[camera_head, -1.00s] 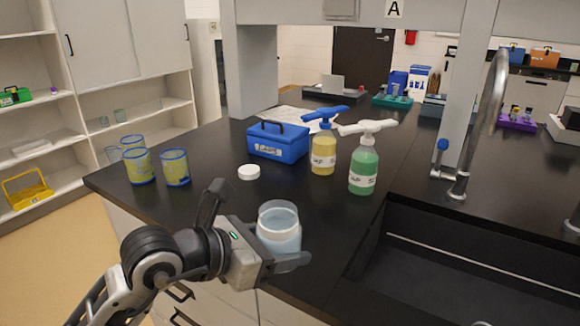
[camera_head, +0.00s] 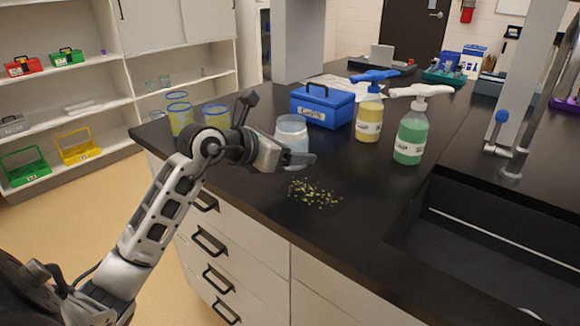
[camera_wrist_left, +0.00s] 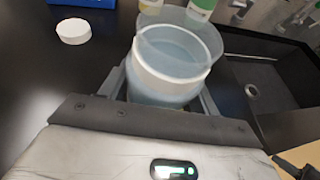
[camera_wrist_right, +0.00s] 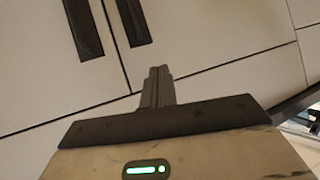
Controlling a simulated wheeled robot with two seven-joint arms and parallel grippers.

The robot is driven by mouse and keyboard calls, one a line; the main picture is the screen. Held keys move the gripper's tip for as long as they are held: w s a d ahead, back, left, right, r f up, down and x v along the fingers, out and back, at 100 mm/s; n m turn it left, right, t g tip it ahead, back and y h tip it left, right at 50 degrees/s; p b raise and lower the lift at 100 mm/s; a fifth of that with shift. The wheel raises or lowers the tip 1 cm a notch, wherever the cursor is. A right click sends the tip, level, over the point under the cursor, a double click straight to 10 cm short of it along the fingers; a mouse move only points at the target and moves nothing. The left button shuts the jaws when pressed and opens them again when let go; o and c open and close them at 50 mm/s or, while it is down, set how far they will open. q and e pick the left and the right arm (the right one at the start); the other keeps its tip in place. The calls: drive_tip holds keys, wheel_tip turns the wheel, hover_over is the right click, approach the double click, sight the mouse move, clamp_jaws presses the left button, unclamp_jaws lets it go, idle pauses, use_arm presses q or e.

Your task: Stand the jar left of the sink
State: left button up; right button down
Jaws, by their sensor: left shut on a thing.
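The jar (camera_head: 291,145) is clear with pale blue contents and is open at the top. My left gripper (camera_head: 289,160) is shut around its lower body, and the jar looks about upright. It also shows in the left wrist view (camera_wrist_left: 170,65) between the fingers. I cannot tell whether its base touches the counter. The sink (camera_head: 490,245) is a dark basin at the right, well to the right of the jar. In the right wrist view my right gripper (camera_wrist_right: 157,85) is shut and empty in front of pale cabinet fronts.
Yellow-green crumbs (camera_head: 313,193) lie on the black counter (camera_head: 370,215) between jar and sink. A white lid (camera_wrist_left: 73,31) lies near the jar. A blue box (camera_head: 322,106), yellow pump bottle (camera_head: 368,120) and green pump bottle (camera_head: 410,138) stand behind. Blue-rimmed cups (camera_head: 180,115) stand left.

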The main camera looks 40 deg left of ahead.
sight(290, 179)
use_arm(q)
drive_tip(key=shift+w+a+f, duration=0.3)
drive_tip(key=shift+w+f, duration=0.05)
drive_tip(key=shift+f, duration=0.2)
drive_tip(key=shift+w+a+f, duration=0.3)
drive_tip(key=shift+f, duration=1.75)
drive_tip(key=shift+f, duration=0.1)
drive_tip(key=shift+f, duration=0.15)
drive_tip(key=o, duration=1)
